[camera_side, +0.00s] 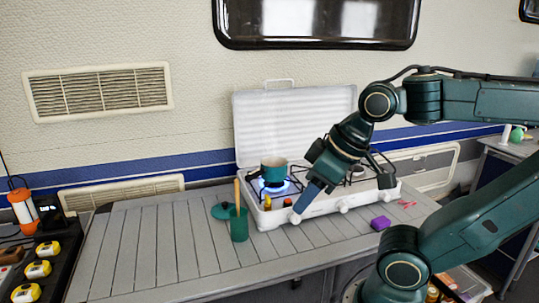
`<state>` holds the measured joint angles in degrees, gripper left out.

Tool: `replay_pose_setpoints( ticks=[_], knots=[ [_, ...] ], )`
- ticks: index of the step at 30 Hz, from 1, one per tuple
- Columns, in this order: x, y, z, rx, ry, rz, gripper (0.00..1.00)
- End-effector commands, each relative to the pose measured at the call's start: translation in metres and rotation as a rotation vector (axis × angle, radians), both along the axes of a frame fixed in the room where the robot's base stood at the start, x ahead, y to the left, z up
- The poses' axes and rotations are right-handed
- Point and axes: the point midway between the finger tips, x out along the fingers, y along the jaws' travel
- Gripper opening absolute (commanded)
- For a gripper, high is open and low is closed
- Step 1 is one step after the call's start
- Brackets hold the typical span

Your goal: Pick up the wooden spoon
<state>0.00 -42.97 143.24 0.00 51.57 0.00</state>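The wooden spoon (237,195) stands upright in a green cup (239,226) on the grey slatted table (150,250). Its handle sticks up out of the cup and its lower part is hidden inside. My gripper (297,215) points down and to the left, to the right of the cup and apart from it, near the front edge of the stove. The fingers show edge-on, so I cannot tell whether they are open or shut. I see nothing hanging from them.
A white camping stove (262,215) with a raised lid stands behind, with a teal pot (273,170) over a lit blue flame. A green lid (225,210) lies beside the cup. A purple block (380,223) lies to the right. The table's left part is clear.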

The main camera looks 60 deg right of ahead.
Motion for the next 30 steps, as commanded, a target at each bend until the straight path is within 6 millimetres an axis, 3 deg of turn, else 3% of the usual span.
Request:
replay_pose_setpoints(
  ticks=[11,21,30],
  knots=[
    [0.019,-0.005,0.012,-0.065,0.039,0.1,0.39],
    [0.078,-0.028,0.036,-0.224,0.151,0.413,0.39],
    [0.137,-0.058,0.042,-0.329,0.25,0.735,0.39]
  ],
)
